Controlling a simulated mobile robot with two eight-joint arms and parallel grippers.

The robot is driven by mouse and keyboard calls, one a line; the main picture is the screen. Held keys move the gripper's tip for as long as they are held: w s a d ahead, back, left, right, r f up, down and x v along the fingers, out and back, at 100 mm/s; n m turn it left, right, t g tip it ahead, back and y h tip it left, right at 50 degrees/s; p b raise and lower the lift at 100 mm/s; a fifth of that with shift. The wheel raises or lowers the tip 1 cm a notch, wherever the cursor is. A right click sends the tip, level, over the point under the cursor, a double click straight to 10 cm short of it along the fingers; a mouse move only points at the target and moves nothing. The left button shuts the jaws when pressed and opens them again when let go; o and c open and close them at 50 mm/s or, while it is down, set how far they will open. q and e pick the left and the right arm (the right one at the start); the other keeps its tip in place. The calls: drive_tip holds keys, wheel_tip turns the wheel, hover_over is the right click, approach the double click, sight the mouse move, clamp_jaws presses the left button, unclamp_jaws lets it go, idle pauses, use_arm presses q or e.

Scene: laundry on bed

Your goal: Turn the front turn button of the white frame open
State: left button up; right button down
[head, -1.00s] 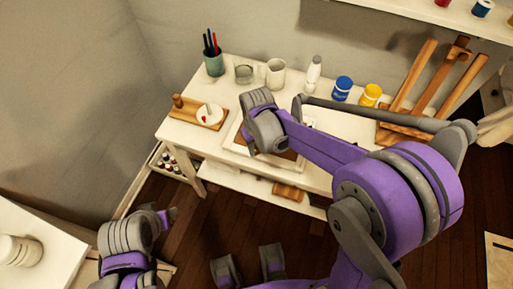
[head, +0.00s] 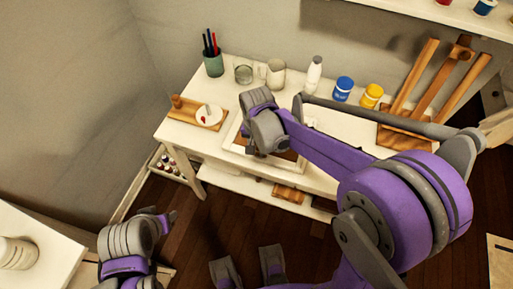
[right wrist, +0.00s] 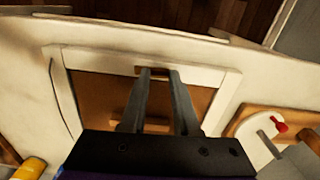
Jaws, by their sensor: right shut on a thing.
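The white frame (head: 232,143) lies flat on the white table, partly hidden by my right arm. In the right wrist view, its white border (right wrist: 100,60) surrounds a brown back panel (right wrist: 100,95). The front turn button (right wrist: 152,71), a small wooden piece, sits at the middle of the border nearest the table's front edge. My right gripper (head: 256,153) is over the frame; its fingertips (right wrist: 160,72) are close together, shut on the turn button, partly hiding it. My left gripper (head: 168,215) is low at the left, away from the table; its jaws are unclear.
On the table (head: 180,133) stand a pen cup (head: 213,64), a mug (head: 275,73), a white bottle (head: 314,72), blue (head: 343,88) and yellow jars (head: 371,96) and a wooden easel (head: 405,135). A wooden board (head: 190,114) with a white round piece lies left of the frame.

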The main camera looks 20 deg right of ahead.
sight(257, 152)
drive_tip(key=shift+m, duration=0.4)
drive_tip(key=c, duration=0.6)
unclamp_jaws()
drive_tip(key=shift+c, duration=0.2)
wheel_tip(257, 152, up, 11)
drive_tip(key=p, duration=0.1)
idle(0.3)
drive_tip(key=s+d+r+n+t+p, duration=0.1)
drive_tip(key=s+d+n+t+p, duration=0.1)
drive_tip(key=s, duration=0.5)
drive_tip(key=s+d+r+n+t+p, duration=0.1)
drive_tip(key=s+d+n+t+p, duration=0.2)
drive_tip(key=s, duration=0.5)
drive_tip(key=shift+d+n+p, duration=0.3)
drive_tip(key=shift+d+n, duration=0.5)
drive_tip(key=shift+n, duration=0.2)
